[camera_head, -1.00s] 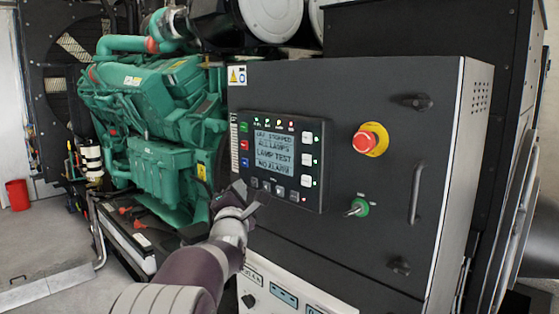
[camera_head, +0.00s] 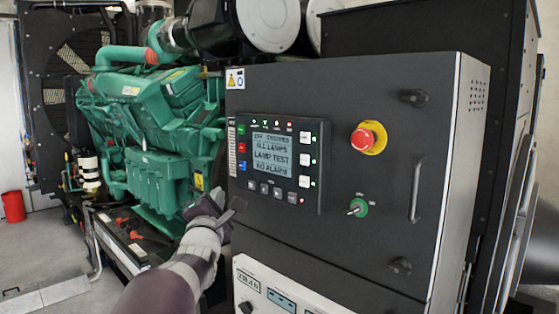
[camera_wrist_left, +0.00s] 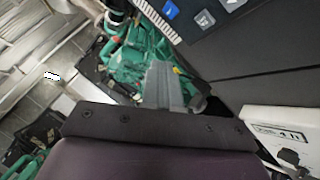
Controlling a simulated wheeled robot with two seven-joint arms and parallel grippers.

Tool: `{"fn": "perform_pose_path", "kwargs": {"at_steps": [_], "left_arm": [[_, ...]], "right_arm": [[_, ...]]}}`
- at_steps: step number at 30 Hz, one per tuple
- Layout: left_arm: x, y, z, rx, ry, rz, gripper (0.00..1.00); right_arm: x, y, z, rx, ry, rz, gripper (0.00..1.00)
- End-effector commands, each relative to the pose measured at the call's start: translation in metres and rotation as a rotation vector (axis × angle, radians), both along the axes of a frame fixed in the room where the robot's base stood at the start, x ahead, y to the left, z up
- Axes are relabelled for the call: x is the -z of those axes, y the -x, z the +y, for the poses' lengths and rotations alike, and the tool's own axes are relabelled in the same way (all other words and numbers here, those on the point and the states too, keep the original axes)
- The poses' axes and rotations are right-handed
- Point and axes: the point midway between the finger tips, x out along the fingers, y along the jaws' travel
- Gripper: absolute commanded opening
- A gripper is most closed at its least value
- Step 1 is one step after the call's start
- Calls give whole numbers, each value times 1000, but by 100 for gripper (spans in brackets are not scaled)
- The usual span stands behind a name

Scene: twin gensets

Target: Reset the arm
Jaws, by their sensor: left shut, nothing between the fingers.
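My left arm comes in from the bottom of the head view. Its gripper (camera_head: 232,212) is shut and empty, in front of the lower left part of the dark control cabinet (camera_head: 370,100). It sits a little below and left of the control panel (camera_head: 276,165), apart from its buttons. In the left wrist view the gripper (camera_wrist_left: 165,85) shows as grey shut fingers, with a corner of the panel (camera_wrist_left: 200,20) at the top. My right gripper is out of view.
The cabinet carries a red emergency stop (camera_head: 368,138), a green key switch (camera_head: 357,208) and a protruding handle (camera_head: 416,190). A green engine (camera_head: 160,110) stands to the left. Open grey floor (camera_head: 40,250) and a red bucket (camera_head: 13,206) lie at the far left.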

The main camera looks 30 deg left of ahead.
Motion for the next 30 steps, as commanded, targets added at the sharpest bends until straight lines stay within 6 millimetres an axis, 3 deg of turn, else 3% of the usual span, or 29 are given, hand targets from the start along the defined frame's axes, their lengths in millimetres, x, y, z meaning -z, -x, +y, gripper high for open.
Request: {"fn": "perform_pose_path", "kwargs": {"at_steps": [7,11,14,15,17,18,21,25,30], "left_arm": [[0,0,0,-3,-11,6,0],[13,-1,3,-57,-179,166,0],[78,5,5,-86,-411,552,0],[113,12,-2,-54,-520,740,0],[165,23,-23,59,-687,996,0],[196,32,-42,161,-796,1137,0],[266,64,-95,480,-1064,1398,0],[333,126,-169,975,-1384,1549,0],[377,206,-242,1477,-1608,1528,0]], "right_arm": [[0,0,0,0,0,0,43],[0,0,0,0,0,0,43],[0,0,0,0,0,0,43],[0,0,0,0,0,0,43],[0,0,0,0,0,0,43],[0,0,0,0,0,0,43],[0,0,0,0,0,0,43],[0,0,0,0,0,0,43],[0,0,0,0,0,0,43]]}}
